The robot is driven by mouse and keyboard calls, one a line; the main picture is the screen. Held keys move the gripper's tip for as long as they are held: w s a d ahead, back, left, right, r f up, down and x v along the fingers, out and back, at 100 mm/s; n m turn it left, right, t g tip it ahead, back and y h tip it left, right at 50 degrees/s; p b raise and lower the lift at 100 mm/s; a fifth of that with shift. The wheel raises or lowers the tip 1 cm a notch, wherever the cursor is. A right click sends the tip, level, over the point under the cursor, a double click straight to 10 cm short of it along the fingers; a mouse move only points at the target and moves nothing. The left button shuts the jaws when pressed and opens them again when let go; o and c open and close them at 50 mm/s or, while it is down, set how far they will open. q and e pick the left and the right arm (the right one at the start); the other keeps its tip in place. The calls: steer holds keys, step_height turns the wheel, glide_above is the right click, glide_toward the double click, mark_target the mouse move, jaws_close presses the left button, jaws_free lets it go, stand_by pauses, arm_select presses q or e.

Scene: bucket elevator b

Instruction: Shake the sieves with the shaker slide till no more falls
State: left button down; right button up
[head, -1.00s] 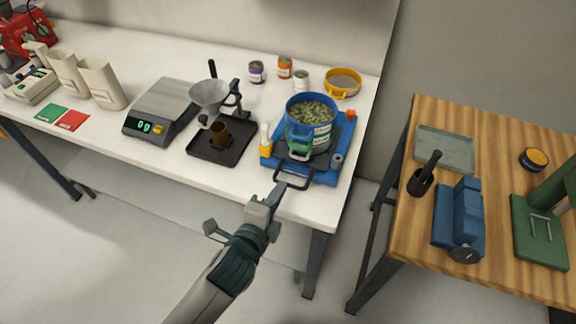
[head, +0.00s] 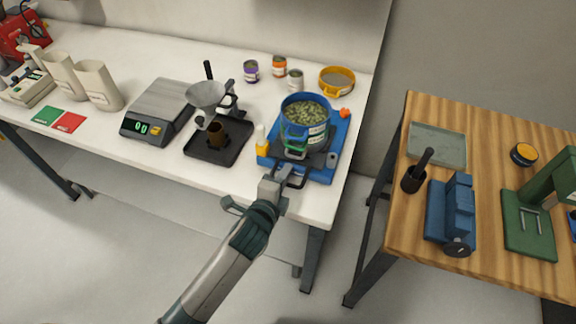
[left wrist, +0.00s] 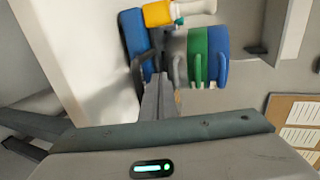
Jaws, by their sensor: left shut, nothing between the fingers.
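The sieve stack, with a blue top sieve (head: 305,122) full of green pellets and green parts below it, stands on the blue shaker base (head: 338,135) at the right end of the white table. A dark slide handle (head: 303,178) sticks out at the base's front. My left gripper (head: 284,174) is shut and empty at the handle's left part; whether it touches is unclear. In the left wrist view, its closed fingers (left wrist: 158,97) point at the base (left wrist: 133,36), beside the green sieve (left wrist: 197,45) and blue sieve (left wrist: 221,55). My right gripper is out of view.
A black tray (head: 224,155) with a funnel stand and a scale (head: 148,128) stand further left. Small cans and a yellow sieve (head: 337,80) are behind. A wooden table (head: 395,225) stands right.

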mark_target(295, 154)
arm_select(q)
steer(key=shift+x, duration=0.75)
steer(key=shift+w+f, duration=0.15)
steer(key=shift+w, duration=0.1)
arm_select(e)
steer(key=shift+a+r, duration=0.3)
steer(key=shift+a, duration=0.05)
arm_select(q)
steer(key=w, duration=0.1)
steer(key=w+d, duration=0.1)
steer(key=w, duration=0.1)
steer(key=shift+w+d, duration=0.1)
steer(key=shift+w, duration=0.1)
steer(key=shift+w+d, duration=0.1)
steer(key=shift+w, duration=0.15)
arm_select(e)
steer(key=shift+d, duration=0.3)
arm_select(q)
steer(key=shift+s, duration=0.1)
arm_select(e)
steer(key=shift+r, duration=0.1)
